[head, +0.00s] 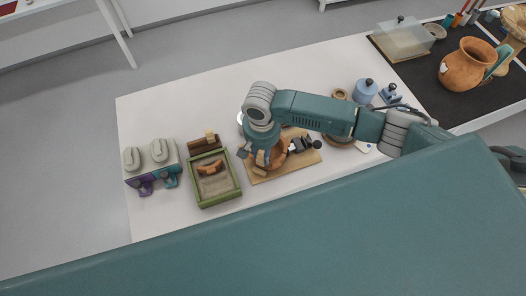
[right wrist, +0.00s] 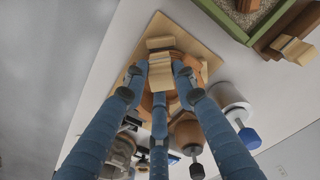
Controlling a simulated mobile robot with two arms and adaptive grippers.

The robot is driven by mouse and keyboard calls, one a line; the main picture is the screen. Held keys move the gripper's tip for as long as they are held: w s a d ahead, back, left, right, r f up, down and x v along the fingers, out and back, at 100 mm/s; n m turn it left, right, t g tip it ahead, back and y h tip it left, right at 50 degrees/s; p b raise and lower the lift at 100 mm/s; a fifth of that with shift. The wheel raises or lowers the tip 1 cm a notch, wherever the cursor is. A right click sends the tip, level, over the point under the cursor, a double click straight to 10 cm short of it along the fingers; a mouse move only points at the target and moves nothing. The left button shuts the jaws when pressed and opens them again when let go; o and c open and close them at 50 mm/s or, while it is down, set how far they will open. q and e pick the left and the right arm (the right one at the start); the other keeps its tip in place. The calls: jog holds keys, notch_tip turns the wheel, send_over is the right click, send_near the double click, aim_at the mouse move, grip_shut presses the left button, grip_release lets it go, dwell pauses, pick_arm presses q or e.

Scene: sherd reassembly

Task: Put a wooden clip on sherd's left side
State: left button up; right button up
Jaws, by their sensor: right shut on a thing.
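My right gripper (head: 262,160) is over the wooden board (head: 310,160), at the left part of the terracotta pot (head: 278,152). In the right wrist view its blue fingers (right wrist: 160,72) are closed around a pale wooden clip (right wrist: 162,76). The clip is at the pot's rim, but whether it touches is hard to tell. Another pale wooden piece (right wrist: 159,43) shows just beyond it. The fingers hide much of the pot. A curved sherd (head: 211,168) lies in the green sand tray (head: 236,190). My left gripper is not in view.
A brown wooden rack (head: 200,145) with a pale clip (head: 210,134) stands behind the tray. A black clamp (head: 302,144) is right of the pot. Blue containers (head: 365,90) stand at the back right.

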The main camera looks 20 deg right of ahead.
jog(key=o, duration=0.8)
dwell(0.4)
notch_tip(320, 180, up, 2)
jog(key=p, duration=0.3)
jog(key=shift+r, duration=1.25)
